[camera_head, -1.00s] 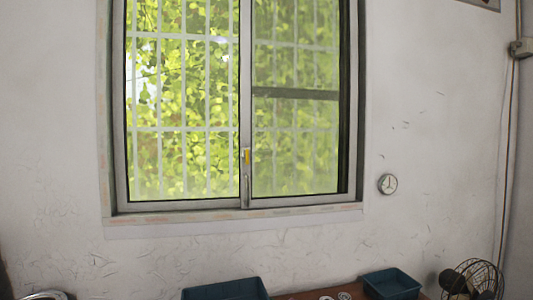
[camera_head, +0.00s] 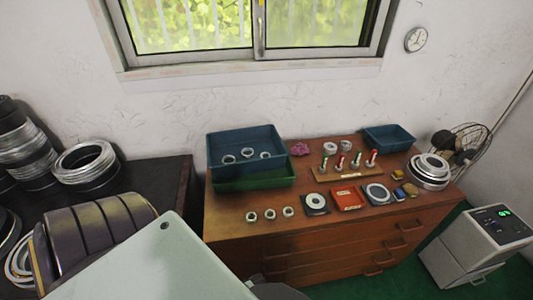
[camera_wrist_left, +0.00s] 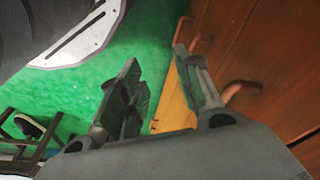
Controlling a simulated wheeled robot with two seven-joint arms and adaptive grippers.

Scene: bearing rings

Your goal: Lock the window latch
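The sliding window (camera_head: 259,30) is cut off by the top edge of the head view. Its lower frame and the centre stile show. A small yellow bit of the latch (camera_head: 261,3) is just at the top edge, too cropped to tell its position. In the left wrist view my left gripper (camera_wrist_left: 157,62) is open and empty, its two fingers apart, low beside the wooden drawer front and above green floor. It is far below the window. My right gripper is not in view.
A wooden drawer cabinet (camera_head: 320,228) stands under the window. It carries blue bins (camera_head: 246,138), a green tray (camera_head: 255,182), rings, red-topped pins and small boxes. A dark bench (camera_head: 150,180) with metal rings is left. A fan (camera_head: 468,150) and white machine (camera_head: 475,245) stand right.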

